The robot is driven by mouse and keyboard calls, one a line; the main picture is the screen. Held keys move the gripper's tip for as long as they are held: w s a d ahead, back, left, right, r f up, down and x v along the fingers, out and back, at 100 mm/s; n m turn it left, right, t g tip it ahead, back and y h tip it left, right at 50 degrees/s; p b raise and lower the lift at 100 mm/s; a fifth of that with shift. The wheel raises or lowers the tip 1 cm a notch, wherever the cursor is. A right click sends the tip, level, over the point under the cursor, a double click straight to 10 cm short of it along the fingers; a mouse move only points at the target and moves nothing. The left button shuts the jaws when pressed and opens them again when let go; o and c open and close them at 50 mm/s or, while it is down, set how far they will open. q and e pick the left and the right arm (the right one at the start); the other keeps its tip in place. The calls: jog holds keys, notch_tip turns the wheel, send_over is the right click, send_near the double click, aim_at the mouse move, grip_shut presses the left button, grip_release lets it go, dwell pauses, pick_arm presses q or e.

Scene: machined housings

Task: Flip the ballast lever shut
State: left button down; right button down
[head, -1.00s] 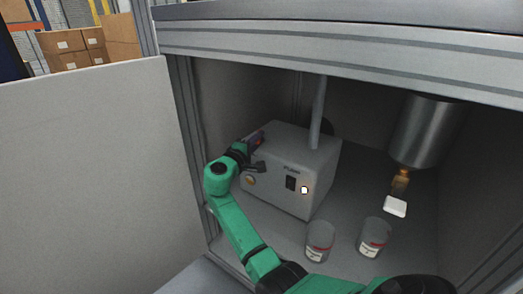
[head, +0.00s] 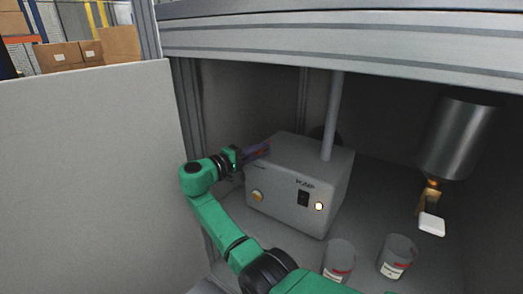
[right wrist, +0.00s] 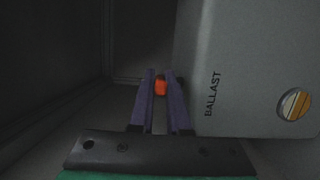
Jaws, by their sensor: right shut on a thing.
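The grey pump box (head: 293,178) stands inside the cabinet, with a yellow knob, a black switch and a lit button on its front. In the right wrist view the box (right wrist: 235,60) is at the right and its side reads BALLAST. An orange-red piece, seemingly the ballast lever (right wrist: 160,86), sits between my right fingertips. My right gripper (head: 260,150) reaches to the box's upper left side; in the wrist view its purple fingers (right wrist: 160,82) are shut on that piece. The lever's base is hidden. My left gripper is out of view.
Two labelled glass jars (head: 338,260) (head: 397,256) stand in front of the box. A metal cylinder (head: 460,138) with a brass fitting and white block hangs at the right. The cabinet's top beam (head: 330,45) crosses above.

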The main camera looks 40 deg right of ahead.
jog(key=c, duration=0.9)
grip_release()
jog(key=shift+a, duration=0.1)
jog(key=a, duration=0.4)
jog(key=s+a+p, duration=0.1)
jog(key=a, duration=0.4)
jog(key=a+p, duration=0.1)
jog(key=a, duration=0.4)
jog(key=shift+s+a, duration=0.15)
jog(key=shift+a, duration=0.05)
jog(key=shift+c, duration=0.2)
